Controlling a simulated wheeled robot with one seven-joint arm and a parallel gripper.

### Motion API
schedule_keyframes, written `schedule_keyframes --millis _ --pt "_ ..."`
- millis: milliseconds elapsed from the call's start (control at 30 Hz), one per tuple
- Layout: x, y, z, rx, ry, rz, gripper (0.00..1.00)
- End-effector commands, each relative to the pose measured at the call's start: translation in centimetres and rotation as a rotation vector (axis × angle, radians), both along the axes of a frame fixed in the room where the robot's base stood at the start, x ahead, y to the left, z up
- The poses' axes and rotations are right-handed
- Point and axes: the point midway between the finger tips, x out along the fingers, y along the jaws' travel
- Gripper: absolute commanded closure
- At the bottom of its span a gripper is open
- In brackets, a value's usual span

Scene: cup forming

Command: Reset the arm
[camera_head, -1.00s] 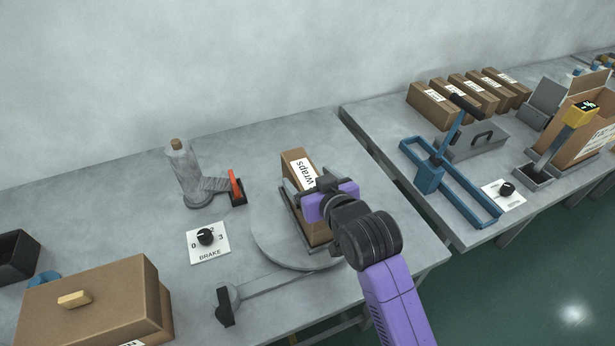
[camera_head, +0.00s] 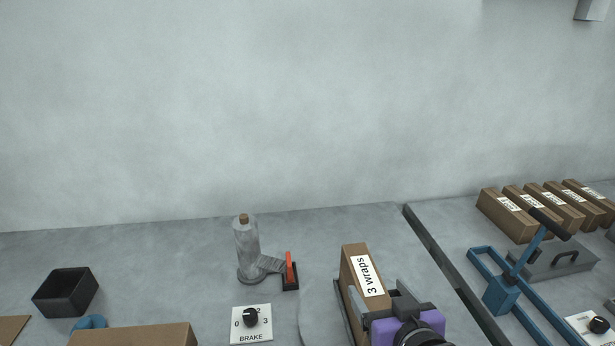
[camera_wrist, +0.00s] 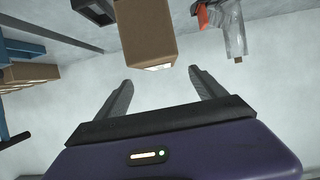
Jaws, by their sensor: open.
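My gripper (camera_head: 392,297) is purple with dark fingers and is at the lower right of the head view, beside the box labelled "3 wraps" (camera_head: 357,268). The wrist view shows its two fingers (camera_wrist: 160,88) spread apart with nothing between them. The brown box (camera_wrist: 146,30) shows beyond the fingertips at the top of the wrist view, apart from them. The lower part of the box and most of my arm are out of the head view.
A wrap roll (camera_head: 246,250) stands beside a red-handled black piece (camera_head: 290,272), with a brake dial (camera_head: 251,318) in front. A black bin (camera_head: 66,292) is at left. A blue lever frame (camera_head: 503,292) and several brown boxes (camera_head: 508,214) are at right. The wall is behind.

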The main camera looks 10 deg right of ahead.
Motion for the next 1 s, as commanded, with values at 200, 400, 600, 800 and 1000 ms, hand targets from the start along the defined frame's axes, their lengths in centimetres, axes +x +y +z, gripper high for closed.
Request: schedule_keyframes --millis 200,400,600,800,1000 --pt "0.7 0.1 4.3 0.0 -0.176 0.002 0.2" --pt "-2.5 0.1 5.1 -0.003 -0.312 0.006 0.2" --pt "-7.7 0.1 3.7 -0.006 -0.378 0.008 0.2" --pt "-14.6 0.1 2.1 -0.006 -0.407 0.01 0.2" --pt "-21.5 0.1 0.7 -0.005 -0.39 0.009 0.2"
